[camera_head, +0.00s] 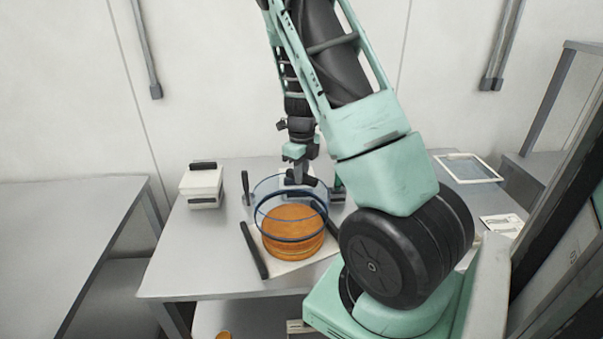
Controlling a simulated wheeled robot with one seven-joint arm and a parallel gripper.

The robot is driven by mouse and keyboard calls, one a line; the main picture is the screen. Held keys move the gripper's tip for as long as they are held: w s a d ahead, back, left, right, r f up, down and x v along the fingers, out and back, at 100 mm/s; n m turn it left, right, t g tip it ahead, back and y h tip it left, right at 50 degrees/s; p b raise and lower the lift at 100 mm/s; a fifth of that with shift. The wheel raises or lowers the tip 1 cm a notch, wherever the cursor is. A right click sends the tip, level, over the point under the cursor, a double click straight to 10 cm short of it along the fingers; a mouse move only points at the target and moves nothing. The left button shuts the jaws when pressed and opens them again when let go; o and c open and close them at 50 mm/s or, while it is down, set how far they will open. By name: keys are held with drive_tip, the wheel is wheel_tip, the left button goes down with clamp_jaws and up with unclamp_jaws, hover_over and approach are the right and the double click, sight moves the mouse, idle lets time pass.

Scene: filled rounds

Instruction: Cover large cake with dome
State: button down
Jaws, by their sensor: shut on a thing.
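The large cake (292,247) is a round orange cake with layered sides, on a pale board (282,267) on the table. The clear dome with dark blue rims (256,213) hangs from my gripper (298,181), which is shut on its top. In this view the dome's lower rim overlaps the cake's top and upper sides. I cannot tell how far the rim is above the cake or whether it touches. The dome's knob is largely hidden by my gripper, and my arm comes down from above.
A white box with a black handle (202,187) stands at the table's left. A dark bar (254,250) lies left of the cake. A white-framed panel (468,168) and a card (503,224) lie at right. Another table (70,225) stands left. The table's front left is clear.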

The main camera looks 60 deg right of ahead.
wheel_tip(320, 180, down, 3)
drive_tip(key=shift+f+b, duration=0.15)
drive_tip(key=shift+b, duration=1.1)
drive_tip(key=shift+f+b, duration=1.7)
drive_tip(key=shift+f, duration=1.4)
drive_tip(key=c, duration=0.8)
unclamp_jaws()
drive_tip(key=shift+o, duration=0.2)
drive_tip(key=shift+r+p, duration=0.15)
drive_tip(key=shift+p, duration=0.15)
wheel_tip(320, 180, up, 7)
drive_tip(key=p, duration=0.6)
drive_tip(key=shift+p, duration=0.4)
